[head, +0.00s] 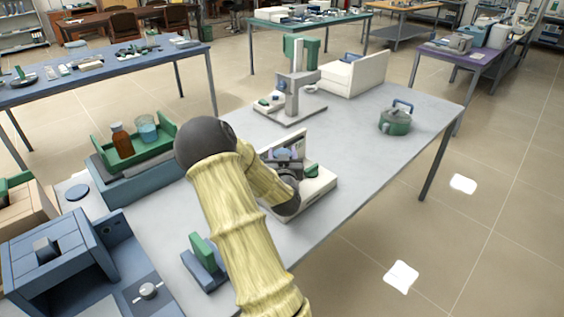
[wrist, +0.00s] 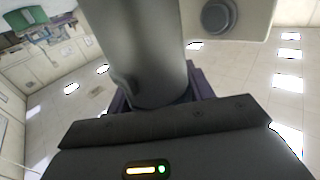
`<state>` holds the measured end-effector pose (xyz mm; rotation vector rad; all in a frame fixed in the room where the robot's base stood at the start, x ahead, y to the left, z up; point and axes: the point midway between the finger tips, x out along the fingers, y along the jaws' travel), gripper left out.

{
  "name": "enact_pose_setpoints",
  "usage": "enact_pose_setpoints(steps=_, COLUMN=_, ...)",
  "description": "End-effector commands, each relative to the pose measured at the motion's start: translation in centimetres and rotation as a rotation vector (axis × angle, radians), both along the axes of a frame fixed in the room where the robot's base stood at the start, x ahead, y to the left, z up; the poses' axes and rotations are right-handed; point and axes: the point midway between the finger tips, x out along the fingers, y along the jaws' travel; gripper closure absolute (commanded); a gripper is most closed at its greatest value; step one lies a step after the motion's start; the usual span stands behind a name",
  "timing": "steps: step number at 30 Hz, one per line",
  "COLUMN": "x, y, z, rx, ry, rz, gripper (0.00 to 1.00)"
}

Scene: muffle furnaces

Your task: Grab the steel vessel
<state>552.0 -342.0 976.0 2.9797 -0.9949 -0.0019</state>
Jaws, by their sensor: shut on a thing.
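In the wrist view, a smooth grey metal cylinder, the steel vessel (wrist: 150,55), stands large in front of my gripper's dark body. Its upper end runs out of the picture, and its lower end meets my gripper. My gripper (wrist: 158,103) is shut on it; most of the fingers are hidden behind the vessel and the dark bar. In the head view, my gripper (head: 285,163) is at the cream device on the grey bench, partly covered by my arm. I cannot make out the vessel clearly there.
The cream device (head: 318,187) is beside my gripper; its knob (wrist: 217,16) shows in the wrist view. A stand (head: 292,100), a green pot (head: 396,120) and a green tray (head: 178,130) with a brown bottle (head: 121,140) share the bench (head: 350,125). Bench space right of the device is clear.

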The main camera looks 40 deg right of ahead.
Motion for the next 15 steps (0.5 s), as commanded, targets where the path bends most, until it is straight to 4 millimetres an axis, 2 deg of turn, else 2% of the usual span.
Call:
enact_pose_setpoints(steps=1, x=0.0, y=-0.1, z=1.3, rx=-0.002, ry=-0.008, rz=-0.001, gripper=1.00)
enact_pose_setpoints(steps=9, x=0.1, y=0.2, z=5.6, rx=-0.002, ry=-0.007, rz=0.003, gripper=1.00)
enact_pose_setpoints(steps=15, x=0.1, y=0.1, z=7.0, rx=-0.002, ry=-0.003, rz=0.003, gripper=1.00)
